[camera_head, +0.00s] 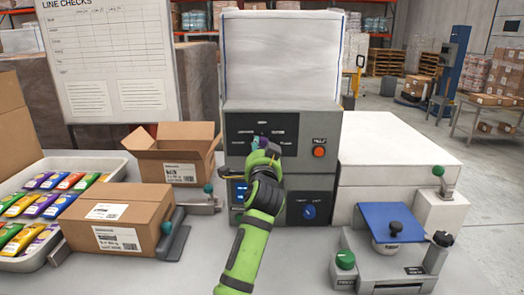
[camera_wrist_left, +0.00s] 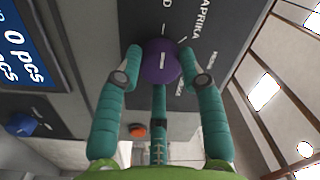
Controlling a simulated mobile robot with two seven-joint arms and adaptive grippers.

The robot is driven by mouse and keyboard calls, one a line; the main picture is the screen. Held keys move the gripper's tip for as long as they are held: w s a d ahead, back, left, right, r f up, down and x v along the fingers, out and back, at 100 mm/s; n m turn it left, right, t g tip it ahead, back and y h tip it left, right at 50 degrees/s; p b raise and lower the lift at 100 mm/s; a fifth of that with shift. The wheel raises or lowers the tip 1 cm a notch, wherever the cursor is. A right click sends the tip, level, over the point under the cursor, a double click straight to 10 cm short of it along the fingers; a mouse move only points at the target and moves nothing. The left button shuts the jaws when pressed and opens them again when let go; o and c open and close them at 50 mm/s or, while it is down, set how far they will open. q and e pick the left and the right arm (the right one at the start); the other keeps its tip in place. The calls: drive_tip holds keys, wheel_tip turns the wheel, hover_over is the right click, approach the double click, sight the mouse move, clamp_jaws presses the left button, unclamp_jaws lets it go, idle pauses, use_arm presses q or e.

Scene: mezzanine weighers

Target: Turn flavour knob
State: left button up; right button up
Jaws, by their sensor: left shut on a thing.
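The flavour knob (camera_wrist_left: 161,62) is purple and round, on the dark upper panel of a grey machine (camera_head: 240,110). My left gripper (camera_wrist_left: 161,70) has its teal fingers on both sides of the knob and is shut on it. A short white mark shows on the knob's face. The label PAPRIKA shows beside it in the wrist view; other labels are cut off or blurred. In the head view my left gripper (camera_head: 262,152) reaches the upper panel and hides most of the knob. My right gripper is not in view.
An orange button (camera_head: 319,152) sits right of the gripper, and a blue knob (camera_head: 309,212) sits on the lower panel. A blue display (camera_wrist_left: 22,40) is nearby. Cardboard boxes (camera_head: 120,220) and a tray of packets (camera_head: 45,262) stand left; a blue-topped device (camera_head: 392,222) stands right.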

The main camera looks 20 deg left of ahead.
use_arm(q)
drive_tip(key=shift+r, duration=0.15)
drive_tip(key=o, duration=1.2)
drive_tip(key=shift+c, duration=0.2)
drive_tip(key=v, duration=1.2)
drive_tip(key=shift+d+f, duration=0.1)
drive_tip(key=shift+f, duration=0.1)
